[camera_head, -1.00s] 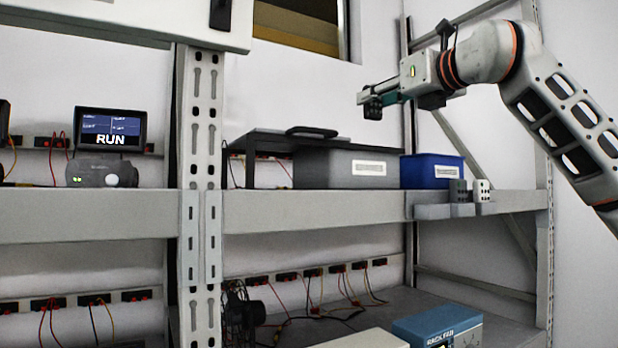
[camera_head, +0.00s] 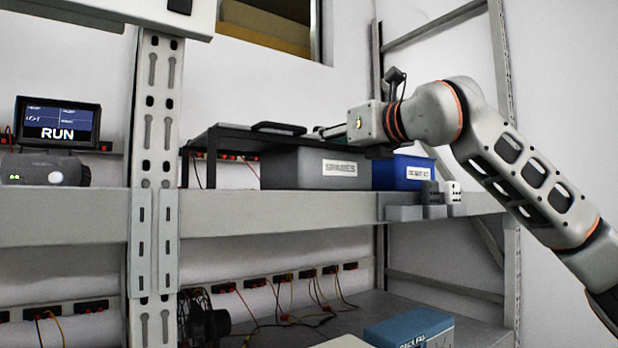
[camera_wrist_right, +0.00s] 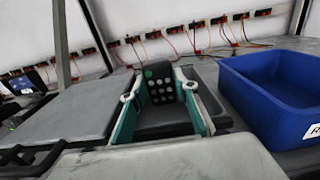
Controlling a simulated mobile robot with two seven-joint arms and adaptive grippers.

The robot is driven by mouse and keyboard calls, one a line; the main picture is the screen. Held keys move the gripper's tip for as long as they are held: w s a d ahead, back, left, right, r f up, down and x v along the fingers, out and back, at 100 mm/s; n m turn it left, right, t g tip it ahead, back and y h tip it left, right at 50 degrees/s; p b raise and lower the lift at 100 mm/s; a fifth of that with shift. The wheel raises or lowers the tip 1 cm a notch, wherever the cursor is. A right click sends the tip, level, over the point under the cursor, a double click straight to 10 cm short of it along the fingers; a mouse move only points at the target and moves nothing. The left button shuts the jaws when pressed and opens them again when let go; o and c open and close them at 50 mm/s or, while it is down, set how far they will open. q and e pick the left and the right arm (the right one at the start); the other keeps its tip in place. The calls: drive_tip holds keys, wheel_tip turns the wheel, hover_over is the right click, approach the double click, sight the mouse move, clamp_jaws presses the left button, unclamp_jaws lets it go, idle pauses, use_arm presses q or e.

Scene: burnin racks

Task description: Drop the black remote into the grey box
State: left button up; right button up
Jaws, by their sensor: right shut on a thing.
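The black remote (camera_wrist_right: 158,82), with light buttons and a green one, is between the two teal-edged fingers of my right gripper (camera_wrist_right: 160,97) in the right wrist view. My right gripper (camera_head: 328,131) is shut on it. In the head view the gripper is just above the top of the grey box (camera_head: 291,170), which is labelled SPARES and stands on the upper shelf. The remote cannot be made out in the head view. In the wrist view, part of a grey rim (camera_wrist_right: 207,70) shows behind the fingers. My left gripper is not in view.
A blue box (camera_head: 396,176) stands right of the grey box; it also shows in the wrist view (camera_wrist_right: 235,85). A black riser (camera_head: 225,141) bearing a flat black object (camera_head: 279,128) is at the left.

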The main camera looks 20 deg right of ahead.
drive_tip(key=shift+f, duration=0.15)
drive_tip(key=o, duration=1.1)
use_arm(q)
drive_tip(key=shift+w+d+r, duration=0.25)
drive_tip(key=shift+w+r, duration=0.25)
use_arm(e)
drive_tip(key=shift+o, duration=0.2)
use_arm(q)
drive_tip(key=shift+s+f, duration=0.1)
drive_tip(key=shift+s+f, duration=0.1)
use_arm(e)
drive_tip(key=v, duration=1.2)
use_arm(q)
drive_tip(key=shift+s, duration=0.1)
